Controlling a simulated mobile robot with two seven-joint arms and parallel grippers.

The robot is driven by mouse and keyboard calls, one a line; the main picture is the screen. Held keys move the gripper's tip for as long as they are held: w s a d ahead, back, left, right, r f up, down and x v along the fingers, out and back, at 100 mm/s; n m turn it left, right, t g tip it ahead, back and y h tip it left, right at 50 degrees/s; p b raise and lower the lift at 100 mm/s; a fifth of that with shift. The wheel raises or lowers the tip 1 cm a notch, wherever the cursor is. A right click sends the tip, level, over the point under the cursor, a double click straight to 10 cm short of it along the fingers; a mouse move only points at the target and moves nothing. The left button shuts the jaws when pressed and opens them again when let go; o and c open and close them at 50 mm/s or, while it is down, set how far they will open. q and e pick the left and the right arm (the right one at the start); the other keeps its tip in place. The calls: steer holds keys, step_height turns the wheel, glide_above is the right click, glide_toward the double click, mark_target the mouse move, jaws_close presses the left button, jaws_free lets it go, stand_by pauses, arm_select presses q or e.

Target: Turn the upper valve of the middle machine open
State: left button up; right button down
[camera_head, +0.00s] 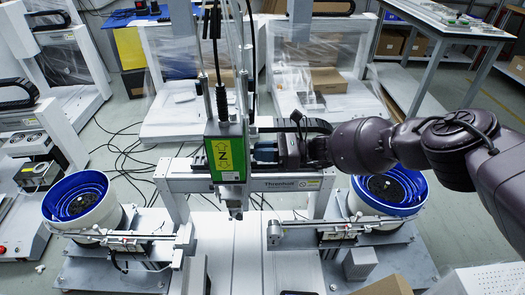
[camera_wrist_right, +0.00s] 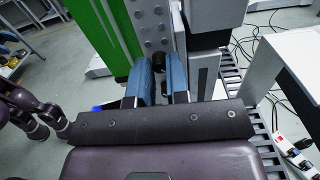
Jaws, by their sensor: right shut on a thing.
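The middle machine (camera_head: 225,182) is a white gantry with a green and yellow screwdriver unit (camera_head: 225,140) on its upright column. My right gripper (camera_head: 258,152) reaches in from the right and is at the right side of this unit, above the crossbeam. In the right wrist view, its two blue fingers (camera_wrist_right: 161,80) are shut on a small dark valve knob (camera_wrist_right: 159,61) on the machine's column. The fingers mostly cover the knob, so I cannot tell how far it is turned. My left gripper is not in view.
Blue-rimmed feeder bowls stand at the left (camera_head: 78,203) and right (camera_head: 390,192) of the machine. Other white machines (camera_head: 325,70) stand behind it. Black cables (camera_head: 122,150) lie on the floor. A workbench (camera_head: 445,22) is at the back right.

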steer(key=c, duration=1.1)
jaws_free()
steer(key=shift+d, duration=0.15)
steer(key=d+p, duration=0.1)
steer(key=d, duration=0.9)
steer(key=shift+d, duration=0.3)
